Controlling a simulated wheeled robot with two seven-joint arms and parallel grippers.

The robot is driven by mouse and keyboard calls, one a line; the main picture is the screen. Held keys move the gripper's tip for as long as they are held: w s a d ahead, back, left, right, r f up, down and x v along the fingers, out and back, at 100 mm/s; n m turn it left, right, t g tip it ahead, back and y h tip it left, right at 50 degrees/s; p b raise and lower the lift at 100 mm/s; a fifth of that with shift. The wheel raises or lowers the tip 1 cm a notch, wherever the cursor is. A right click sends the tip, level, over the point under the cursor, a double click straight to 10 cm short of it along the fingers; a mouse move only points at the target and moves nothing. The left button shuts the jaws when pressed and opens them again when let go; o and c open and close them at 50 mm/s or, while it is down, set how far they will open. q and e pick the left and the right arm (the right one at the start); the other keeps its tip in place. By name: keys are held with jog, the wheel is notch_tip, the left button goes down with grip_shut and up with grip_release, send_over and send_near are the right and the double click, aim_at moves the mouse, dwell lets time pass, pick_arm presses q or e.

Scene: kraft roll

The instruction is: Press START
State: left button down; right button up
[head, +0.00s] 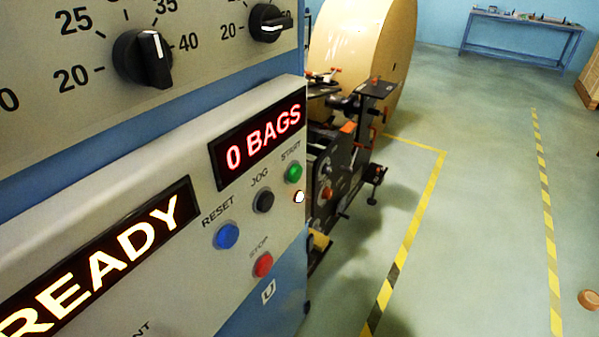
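The green START button (294,173) sits near the right edge of the sloped control panel (160,290), below its printed label. Left of it are the black JOG button (263,200) and the blue RESET button (227,236). The red STOP button (263,265) is below JOG. One display (258,143) reads "0 BAGS" and another display (95,267) reads "READY". Neither of my grippers is in the head view.
Two black dials (143,58) (268,22) are on the upper panel. Behind stand a large kraft roll (365,45) and machine parts (340,150). Yellow-and-black tape (547,215) marks open floor. A blue table (520,35) stands at the back.

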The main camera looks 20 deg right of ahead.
grip_shut()
dwell(1.2)
